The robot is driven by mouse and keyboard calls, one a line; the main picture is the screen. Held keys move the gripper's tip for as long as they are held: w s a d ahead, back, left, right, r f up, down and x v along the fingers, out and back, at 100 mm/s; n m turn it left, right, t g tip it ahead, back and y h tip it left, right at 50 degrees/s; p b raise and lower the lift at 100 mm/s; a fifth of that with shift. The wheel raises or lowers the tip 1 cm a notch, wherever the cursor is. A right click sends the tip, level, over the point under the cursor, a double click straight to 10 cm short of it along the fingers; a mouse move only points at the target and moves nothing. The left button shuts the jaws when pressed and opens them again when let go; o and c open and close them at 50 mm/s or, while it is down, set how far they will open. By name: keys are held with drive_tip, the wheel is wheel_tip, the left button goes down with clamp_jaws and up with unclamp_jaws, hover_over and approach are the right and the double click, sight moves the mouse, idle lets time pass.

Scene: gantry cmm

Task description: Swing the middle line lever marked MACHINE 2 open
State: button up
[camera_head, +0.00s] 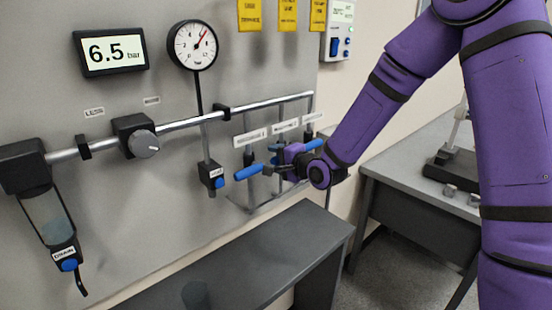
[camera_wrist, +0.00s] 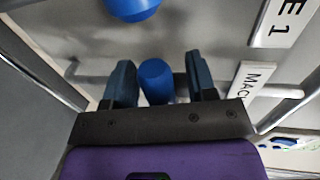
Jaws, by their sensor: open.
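The middle blue line lever (camera_wrist: 157,80) lies between the two dark fingers of my gripper (camera_wrist: 162,84) in the wrist view. My gripper is open, with a small gap showing beside the lever. A white label (camera_wrist: 252,80) beside this lever reads "MAC"; its number is hidden. In the head view, my gripper (camera_head: 284,166) is at the middle of the three line levers and mostly hides that lever. The left lever's blue handle (camera_head: 248,172) sticks out beside it, and the right lever's blue handle (camera_head: 313,144) shows just behind.
The label ending "E 1" (camera_wrist: 285,20) is near another blue handle (camera_wrist: 133,8). A metal pipe (camera_head: 180,124) runs along the wall panel. A gauge (camera_head: 193,45), a 6.5 bar display (camera_head: 111,51) and a drain bowl (camera_head: 50,220) are left. A dark bench (camera_head: 240,262) stands below.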

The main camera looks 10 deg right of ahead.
drive_tip(key=shift+w+a+f, duration=0.1)
drive_tip(key=shift+w+a, duration=0.05)
drive_tip(key=shift+w, duration=0.1)
clamp_jaws()
drive_tip(key=shift+w+d+f+n+t+h, duration=0.15)
drive_tip(key=shift+f+n, duration=0.15)
drive_tip(key=shift+n, duration=0.35)
drive_tip(key=shift+s+f+n+t+h, duration=0.1)
drive_tip(key=shift+f+n+h, duration=0.15)
drive_tip(key=shift+n, duration=0.35)
drive_tip(key=shift+w+d+f+n+t+h, duration=0.1)
drive_tip(key=shift+f+n, duration=0.2)
drive_tip(key=shift+n, duration=0.35)
unclamp_jaws()
drive_tip(key=v, duration=1.1)
